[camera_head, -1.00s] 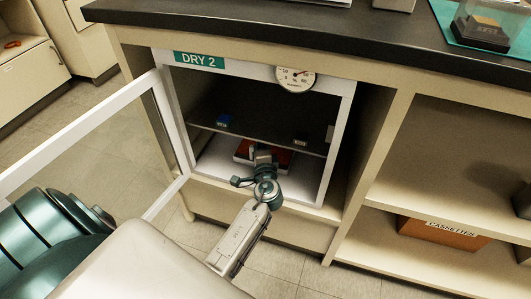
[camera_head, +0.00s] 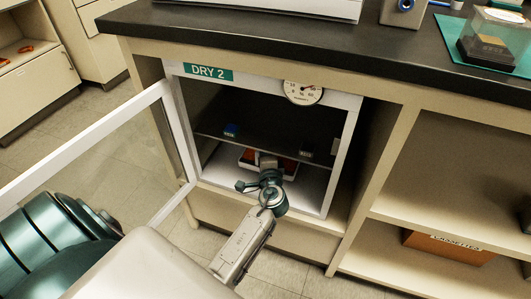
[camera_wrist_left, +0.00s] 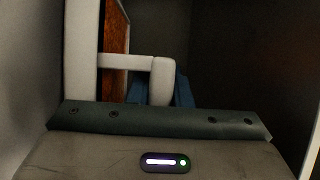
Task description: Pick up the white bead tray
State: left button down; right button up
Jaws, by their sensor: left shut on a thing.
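The white bead tray (camera_head: 247,163) holds an orange-brown fill and is on the lower level inside the open dry cabinet. My left gripper (camera_head: 268,163) reaches in from the front and is shut on the tray's near side. The gripper and wrist hide part of the tray. In the left wrist view the tray's white rim (camera_wrist_left: 82,50) and a white handle-like bar (camera_wrist_left: 125,61) show close up, with the orange-brown fill (camera_wrist_left: 115,45) beside the rim. A clear gap under the tray cannot be made out. My right gripper is not in view.
The cabinet's sign (camera_head: 212,72) reads DRY 2, and its framed door (camera_head: 80,143) stands open to the left. A shelf above the tray carries a blue item (camera_head: 231,130) and a dark labelled item (camera_head: 306,150). A round gauge (camera_head: 303,92) hangs on the top frame.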

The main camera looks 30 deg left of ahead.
pick_arm(q)
notch_tip(320, 180, up, 2)
jog(key=shift+r+p, duration=0.25)
jog(key=shift+p, duration=0.1)
jog(key=s+d, duration=0.2)
jog(key=s, duration=0.5)
jog(key=s+d, duration=0.3)
jog(key=s, duration=0.5)
jog(key=shift+d+r+p, duration=0.2)
jog(key=shift+r+p, duration=0.15)
jog(key=shift+p, duration=0.1)
jog(key=c, duration=2.1)
grip_release()
grip_shut()
